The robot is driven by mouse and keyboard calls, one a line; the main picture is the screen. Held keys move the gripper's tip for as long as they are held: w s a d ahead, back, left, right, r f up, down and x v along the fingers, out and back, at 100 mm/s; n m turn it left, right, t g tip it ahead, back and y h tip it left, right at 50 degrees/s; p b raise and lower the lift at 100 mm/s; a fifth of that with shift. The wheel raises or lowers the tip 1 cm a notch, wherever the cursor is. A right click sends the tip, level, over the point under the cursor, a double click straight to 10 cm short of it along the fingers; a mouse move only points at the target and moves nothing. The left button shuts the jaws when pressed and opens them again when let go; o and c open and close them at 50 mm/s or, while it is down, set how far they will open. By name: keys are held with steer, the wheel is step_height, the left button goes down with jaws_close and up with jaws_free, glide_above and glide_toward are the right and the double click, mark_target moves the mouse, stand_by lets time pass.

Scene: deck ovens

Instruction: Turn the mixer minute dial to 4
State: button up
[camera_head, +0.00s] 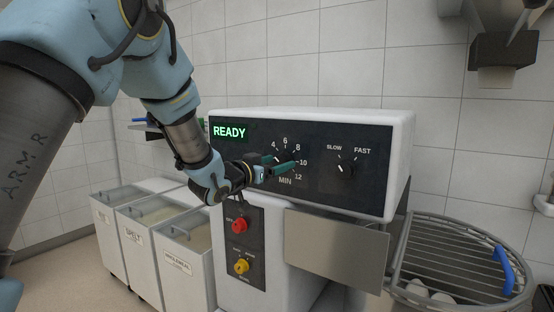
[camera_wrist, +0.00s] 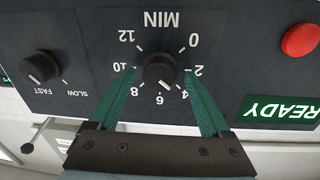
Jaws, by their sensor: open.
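The mixer minute dial (camera_wrist: 159,72) is a round black knob on the dark panel, ringed by white numbers from 0 to 12 above the word MIN. The wrist view shows it upside down. A small pale mark shows on the knob, but I cannot tell exactly which number it faces. My gripper (camera_wrist: 160,74) is open, with one green finger on each side of the dial and a gap visible to both.
The speed knob (camera_head: 345,167) with SLOW and FAST is beside the dial. A green READY display (camera_head: 230,132), a red knob (camera_head: 239,225) and a yellow knob (camera_head: 241,266) are on the mixer (camera_head: 405,160). A wire-guarded bowl (camera_head: 455,262) stands at right, flour bins (camera_head: 190,270) at left.

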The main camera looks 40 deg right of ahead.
steer(key=shift+d, duration=0.25)
jaws_close()
steer(key=shift+f, duration=0.1)
stand_by(0.5)
